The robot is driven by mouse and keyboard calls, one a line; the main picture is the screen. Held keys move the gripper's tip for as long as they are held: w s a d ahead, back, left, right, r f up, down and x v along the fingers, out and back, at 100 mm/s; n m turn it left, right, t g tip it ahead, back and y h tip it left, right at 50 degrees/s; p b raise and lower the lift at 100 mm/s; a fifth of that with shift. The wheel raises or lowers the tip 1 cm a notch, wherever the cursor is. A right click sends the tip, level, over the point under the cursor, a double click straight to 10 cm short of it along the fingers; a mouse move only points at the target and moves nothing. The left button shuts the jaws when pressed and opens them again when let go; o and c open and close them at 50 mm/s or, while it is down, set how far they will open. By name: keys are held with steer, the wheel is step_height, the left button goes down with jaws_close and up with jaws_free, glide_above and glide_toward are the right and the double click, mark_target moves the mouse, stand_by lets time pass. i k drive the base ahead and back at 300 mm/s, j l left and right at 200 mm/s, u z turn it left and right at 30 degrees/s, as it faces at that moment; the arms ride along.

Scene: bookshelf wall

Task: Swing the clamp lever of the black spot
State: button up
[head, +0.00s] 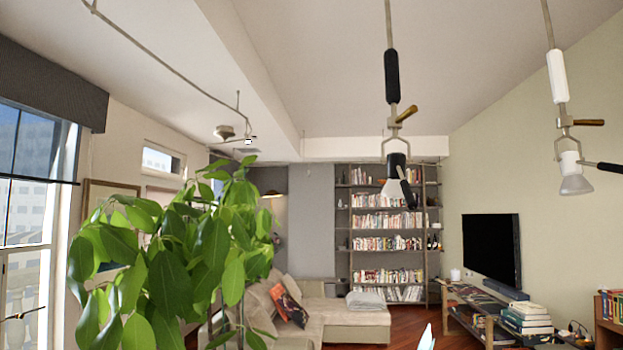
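The black spot (396,163) hangs from the ceiling on a thin rod with a black sleeve (392,76). Its head has a black upper part and a pale lower rim, and points down. A black handle (407,191) slants down across the head. The head sits in a metal fork. The brass-coloured clamp lever (407,114) is at the top of this fork and points to the right, tilted slightly up. Nothing touches the lever. I cannot make out my gripper in the head view.
A similar white spot (570,174) hangs to the right, with its own lever (589,122) and black handle. A leafy plant (170,265) fills the lower left. A bookshelf (388,222), sofa (350,318) and television (491,249) stand behind. Space around the black spot looks free.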

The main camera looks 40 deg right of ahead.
mark_target(392, 122)
steer(key=k+l+z, duration=0.1)
steer(key=z, duration=0.25)
steer(key=l+z, duration=0.1)
steer(key=z, duration=0.25)
steer(key=k+l+z, duration=0.1)
steer(key=z, duration=0.3)
